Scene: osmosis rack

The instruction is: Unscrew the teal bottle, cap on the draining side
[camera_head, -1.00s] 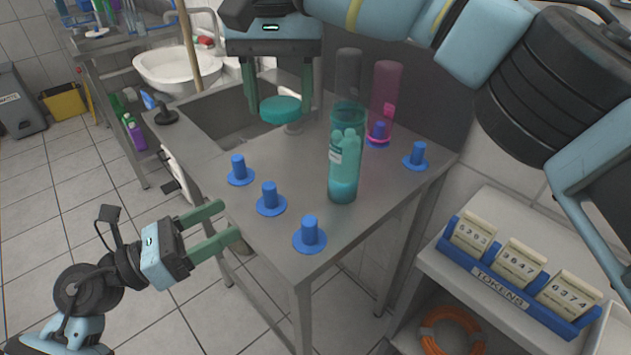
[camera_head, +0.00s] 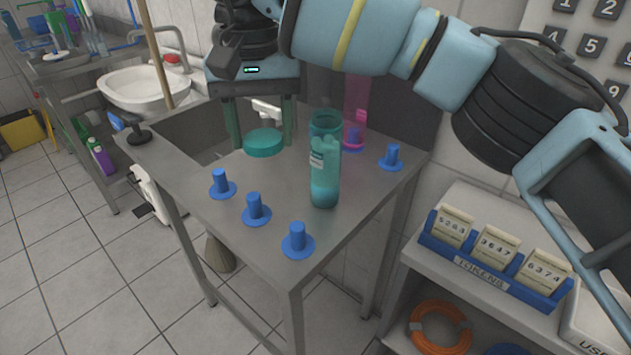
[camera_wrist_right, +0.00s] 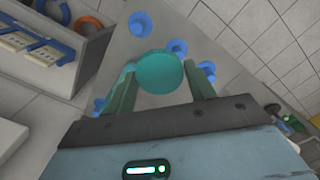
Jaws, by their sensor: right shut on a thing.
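The teal bottle (camera_head: 325,180) stands upright on the metal counter, with its top open and no cap on it. My right gripper (camera_head: 263,138) holds the round teal cap (camera_head: 264,143) between its two fingers, left of and behind the bottle, near the sink basin. The cap also shows in the right wrist view (camera_wrist_right: 160,73) between the fingers. Whether the cap touches the counter, I cannot tell. My left gripper is not in view.
Blue pegs stand along the counter's left side (camera_head: 256,210), front (camera_head: 298,241) and right (camera_head: 392,158). A pink bottle (camera_head: 356,98) stands behind the teal bottle. A sink basin (camera_head: 190,130) lies at the back left. A token rack (camera_head: 495,262) sits on the right shelf.

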